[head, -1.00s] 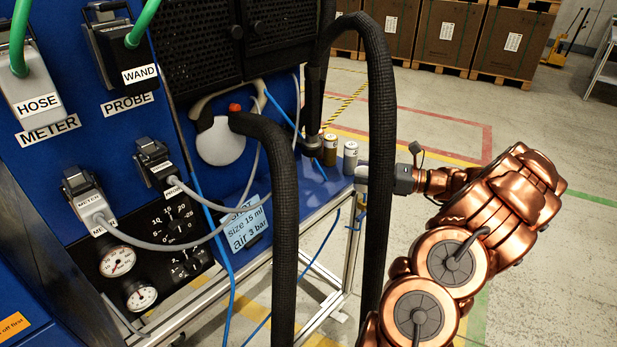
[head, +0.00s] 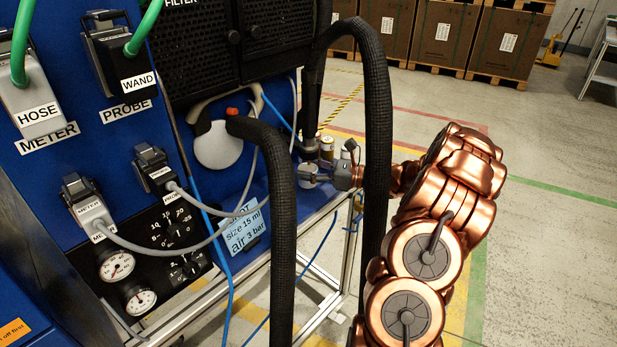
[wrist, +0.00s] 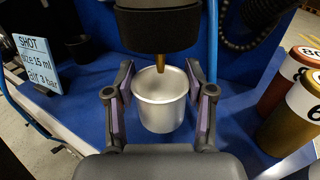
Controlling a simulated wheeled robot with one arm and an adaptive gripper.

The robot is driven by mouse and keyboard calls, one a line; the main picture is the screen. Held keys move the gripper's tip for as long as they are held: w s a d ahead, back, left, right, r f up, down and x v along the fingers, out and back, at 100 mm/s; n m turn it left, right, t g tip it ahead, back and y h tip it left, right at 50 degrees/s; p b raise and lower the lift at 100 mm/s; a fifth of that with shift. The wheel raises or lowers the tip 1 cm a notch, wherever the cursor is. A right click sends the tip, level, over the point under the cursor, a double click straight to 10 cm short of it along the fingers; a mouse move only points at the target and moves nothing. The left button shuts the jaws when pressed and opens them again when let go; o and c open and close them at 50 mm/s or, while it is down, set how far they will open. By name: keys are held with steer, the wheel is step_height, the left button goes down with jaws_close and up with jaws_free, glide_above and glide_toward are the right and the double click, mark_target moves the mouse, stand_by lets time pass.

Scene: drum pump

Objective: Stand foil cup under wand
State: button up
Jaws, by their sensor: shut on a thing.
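The silver foil cup (wrist: 160,113) is upright between the fingers of my gripper (wrist: 160,104) in the wrist view. My gripper is shut on it. The wand (wrist: 158,25) is a dark cylinder above the cup, and its brass tip (wrist: 160,63) points down at the cup's mouth. The tip appears over the rear part of the opening. I cannot tell whether the cup's base touches the blue bench.
Numbered cans (wrist: 304,108) stand close on the right in the wrist view. A blue SHOT card (wrist: 38,62) stands at left. A thick black hose (head: 376,130) loops in front of my arm in the head view. The blue bench (wrist: 95,118) has an open front edge.

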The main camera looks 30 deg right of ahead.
steer(key=shift+d+f, duration=0.1)
steer(key=shift+f, duration=1.35)
steer(key=shift+f, duration=0.1)
steer(key=o, duration=1.1)
steer(key=shift+c, duration=0.2)
